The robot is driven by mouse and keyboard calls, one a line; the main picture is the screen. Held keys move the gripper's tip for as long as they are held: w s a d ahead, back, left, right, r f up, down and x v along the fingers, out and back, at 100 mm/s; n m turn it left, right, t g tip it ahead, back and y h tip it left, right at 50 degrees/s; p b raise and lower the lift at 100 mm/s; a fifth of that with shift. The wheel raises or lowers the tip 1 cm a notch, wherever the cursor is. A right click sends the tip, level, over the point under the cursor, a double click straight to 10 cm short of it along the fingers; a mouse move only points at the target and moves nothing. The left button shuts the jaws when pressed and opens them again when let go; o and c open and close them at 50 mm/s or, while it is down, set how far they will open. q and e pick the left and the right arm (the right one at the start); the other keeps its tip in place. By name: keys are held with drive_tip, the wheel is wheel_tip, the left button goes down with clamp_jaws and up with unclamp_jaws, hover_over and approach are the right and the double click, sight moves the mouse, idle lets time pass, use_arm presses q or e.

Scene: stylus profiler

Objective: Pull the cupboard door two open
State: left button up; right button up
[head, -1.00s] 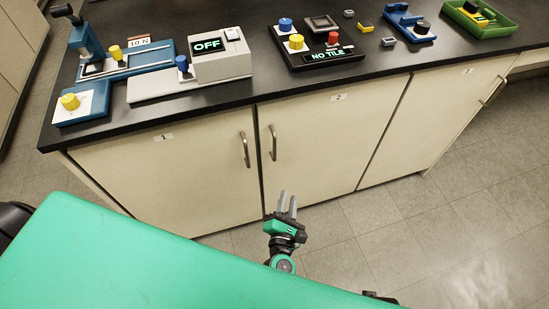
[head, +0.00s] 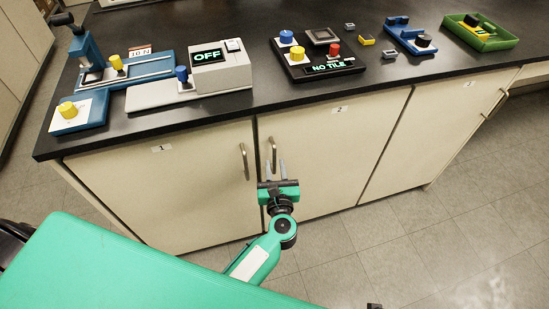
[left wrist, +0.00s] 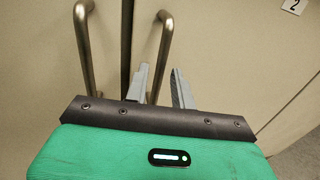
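Cupboard door two (head: 325,150) is a cream door marked 2, and it looks shut. Its metal bar handle (head: 273,155) stands upright near its left edge. My left gripper (head: 275,164) is in front of the handle's lower part, fingers pointing at the door. In the left wrist view, the grey fingers (left wrist: 158,72) are apart, and the door two handle (left wrist: 164,42) shows between the fingertips. I cannot tell whether the fingers reach past the bar or touch it. My right gripper is not in view.
Door one (head: 165,185) has its own handle (head: 244,161) just left of door two's. Door three (head: 440,130) is at the right. The black worktop (head: 265,85) above holds several devices. Tiled floor (head: 400,235) in front is clear.

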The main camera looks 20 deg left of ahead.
sight(275, 162)
use_arm(q)
drive_tip(key=shift+x, duration=1.5)
clamp_jaws()
